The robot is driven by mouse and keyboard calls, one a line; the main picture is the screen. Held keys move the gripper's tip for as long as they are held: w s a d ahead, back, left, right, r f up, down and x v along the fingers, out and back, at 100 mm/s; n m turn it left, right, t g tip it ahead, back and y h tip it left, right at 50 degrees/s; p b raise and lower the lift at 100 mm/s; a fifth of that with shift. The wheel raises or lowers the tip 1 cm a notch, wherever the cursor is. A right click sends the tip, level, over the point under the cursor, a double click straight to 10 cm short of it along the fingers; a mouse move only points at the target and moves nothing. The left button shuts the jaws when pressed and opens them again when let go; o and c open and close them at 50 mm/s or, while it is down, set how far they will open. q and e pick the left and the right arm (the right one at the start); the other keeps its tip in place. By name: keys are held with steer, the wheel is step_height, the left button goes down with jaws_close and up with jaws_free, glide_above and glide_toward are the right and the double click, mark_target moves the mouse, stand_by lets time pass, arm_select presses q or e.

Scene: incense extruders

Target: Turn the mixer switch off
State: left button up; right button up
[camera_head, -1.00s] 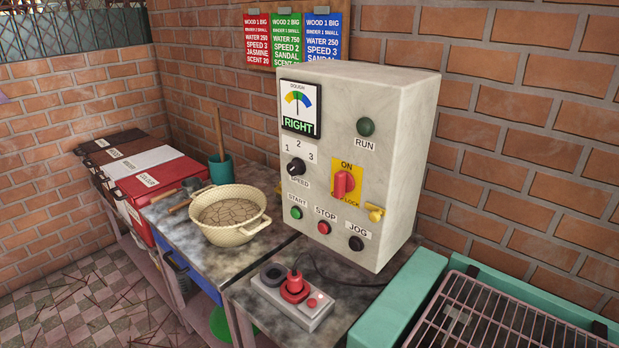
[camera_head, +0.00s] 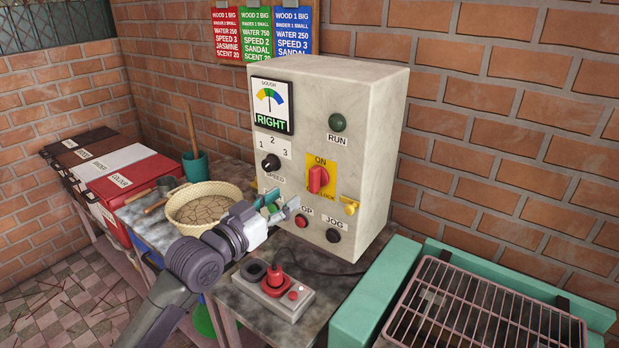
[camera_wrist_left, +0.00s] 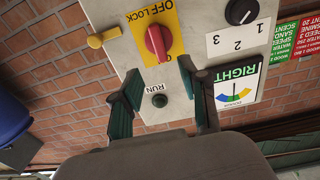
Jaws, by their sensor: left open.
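The mixer switch (camera_head: 318,180) is a red rotary handle on a yellow plate on the front of the grey control box (camera_head: 375,150). Its handle stands upright, with ON above it. The switch also shows upside down in the left wrist view (camera_wrist_left: 157,42), with OFF and LOCK readable. My left gripper (camera_head: 281,204) is open and empty, in front of the box, to the lower left of the switch, and covers the start button area. Its green-padded fingers (camera_wrist_left: 160,72) stand apart in the wrist view, with the switch beyond their tips. My right gripper is not in view.
A yellow lock piece (camera_head: 350,206) sticks out right of the switch. The speed knob (camera_head: 271,162), stop button (camera_head: 301,221) and jog button (camera_head: 333,235) are close by. A beige bowl (camera_head: 190,212) and a power strip (camera_head: 297,306) are on the tables. A wire rack (camera_head: 480,320) is at right.

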mark_target(311, 180)
arm_select(q)
steer(key=p+x, duration=0.1)
steer(key=x, duration=0.9)
steer(key=shift+w+d+p, duration=0.15)
steer(key=shift+p, duration=0.15)
jaws_close()
